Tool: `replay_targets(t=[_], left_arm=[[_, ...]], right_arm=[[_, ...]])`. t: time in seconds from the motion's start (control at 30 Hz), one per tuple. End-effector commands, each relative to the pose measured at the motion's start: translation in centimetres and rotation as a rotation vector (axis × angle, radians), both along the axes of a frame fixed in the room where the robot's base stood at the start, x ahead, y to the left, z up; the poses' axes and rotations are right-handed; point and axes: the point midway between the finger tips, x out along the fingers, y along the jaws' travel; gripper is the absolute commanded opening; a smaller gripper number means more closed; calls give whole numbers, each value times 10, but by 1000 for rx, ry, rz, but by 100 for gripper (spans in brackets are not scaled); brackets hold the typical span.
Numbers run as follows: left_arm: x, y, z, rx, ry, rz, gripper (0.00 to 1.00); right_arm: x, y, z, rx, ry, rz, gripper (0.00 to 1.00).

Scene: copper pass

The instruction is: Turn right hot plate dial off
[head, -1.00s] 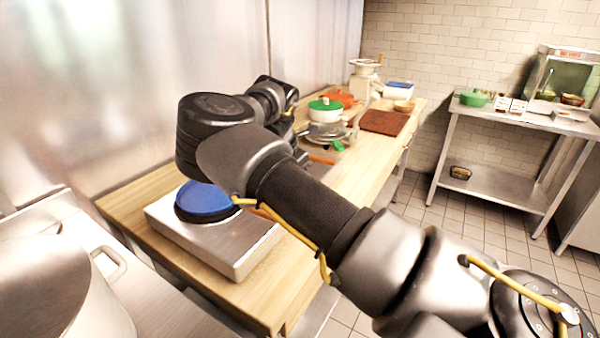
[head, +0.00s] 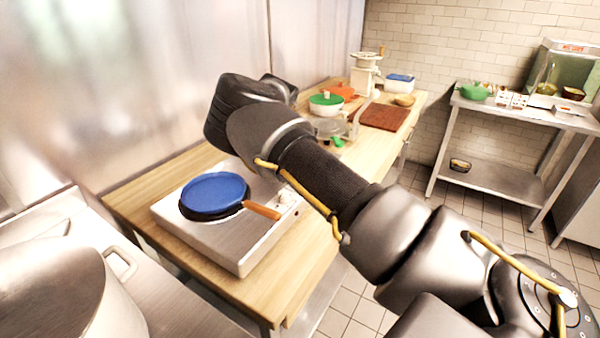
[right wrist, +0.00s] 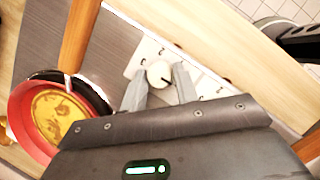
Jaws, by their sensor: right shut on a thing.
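In the right wrist view, a round white dial (right wrist: 160,73) with a dark pointer mark sits on a pale panel of a grey metal hot plate (right wrist: 115,50). My right gripper (right wrist: 159,83) is shut on the dial, with one finger on each side. A red pan (right wrist: 20,112) with yellow food in it sits beside the dial, its wooden handle (right wrist: 80,35) reaching upward. In the head view my right arm hides its gripper and this hot plate. A nearer hot plate (head: 235,245) holds a blue-topped pan (head: 214,193). My left gripper is not in view.
The wooden counter (head: 130,200) carries a white pot with a green lid (head: 326,104), a brown board (head: 384,117) and a grinder (head: 366,75). A large steel pot (head: 55,290) stands at the lower left. A metal shelf table (head: 490,180) stands at the right.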

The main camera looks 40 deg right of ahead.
Motion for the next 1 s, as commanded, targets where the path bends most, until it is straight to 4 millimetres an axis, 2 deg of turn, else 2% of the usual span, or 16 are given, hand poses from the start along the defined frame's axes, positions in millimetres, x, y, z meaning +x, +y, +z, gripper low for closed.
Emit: replay_targets(t=[0.27, 0.3, 0.47, 0.77, 0.87, 1.0], left_arm=[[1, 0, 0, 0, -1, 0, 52], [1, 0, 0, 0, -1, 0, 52], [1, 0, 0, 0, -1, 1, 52], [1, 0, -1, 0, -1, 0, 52], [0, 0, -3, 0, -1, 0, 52], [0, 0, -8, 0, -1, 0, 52]], right_arm=[[0, 1, -2, 2, 2, -1, 7], [0, 1, -2, 2, 2, 0, 31], [-1, 0, -1, 2, 1, -1, 52], [0, 1, 1, 1, 0, 0, 52], [2, 3, 8, 0, -1, 0, 52], [7, 11, 30, 0, -4, 2, 52]])
